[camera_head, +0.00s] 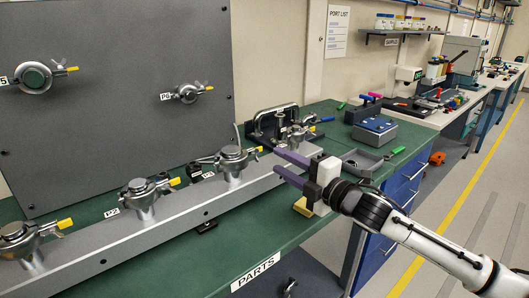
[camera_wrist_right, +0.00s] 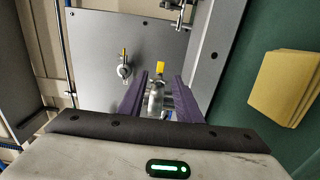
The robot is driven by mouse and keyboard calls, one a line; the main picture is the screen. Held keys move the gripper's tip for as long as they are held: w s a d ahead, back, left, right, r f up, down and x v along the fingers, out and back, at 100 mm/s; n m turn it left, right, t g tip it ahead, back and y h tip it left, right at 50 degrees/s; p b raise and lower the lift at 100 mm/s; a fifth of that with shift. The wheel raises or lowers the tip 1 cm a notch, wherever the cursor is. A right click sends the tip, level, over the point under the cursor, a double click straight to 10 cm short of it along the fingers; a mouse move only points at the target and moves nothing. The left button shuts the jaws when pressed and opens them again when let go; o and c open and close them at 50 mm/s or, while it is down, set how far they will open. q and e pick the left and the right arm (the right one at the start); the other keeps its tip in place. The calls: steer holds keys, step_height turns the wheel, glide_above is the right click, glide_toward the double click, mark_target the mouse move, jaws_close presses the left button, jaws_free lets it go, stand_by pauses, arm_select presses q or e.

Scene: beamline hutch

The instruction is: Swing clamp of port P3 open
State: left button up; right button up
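Port P3 (camera_head: 233,178) stands on the grey rail, with a round metal clamp (camera_head: 233,155) on top. The clamp's yellow-tipped lever (camera_head: 254,151) points right, towards my right gripper. My right gripper (camera_head: 277,161) is open, its two purple fingers pointing left at the port, apparently short of the lever. In the right wrist view, a metal clamp (camera_wrist_right: 155,98) with a yellow tip (camera_wrist_right: 160,67) shows between the open fingers (camera_wrist_right: 159,79); it appears to be P3's. Contact cannot be told. My left gripper is not in view.
Port P2 (camera_head: 143,196) and another port (camera_head: 20,241) stand left on the rail (camera_head: 185,213). A further clamped port (camera_head: 296,134) stands behind my fingers. A yellow block (camera_head: 303,207) lies by the bench edge. A tray (camera_head: 360,162) and a blue-topped box (camera_head: 375,129) stand right.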

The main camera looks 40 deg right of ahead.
mark_target(245, 159)
steer(key=shift+w+a+p, duration=0.15)
steer(key=shift+w+p, duration=0.05)
steer(key=shift+w, duration=1.6)
steer(key=shift+w+a+p, duration=0.15)
steer(key=shift+w, duration=1.6)
jaws_close()
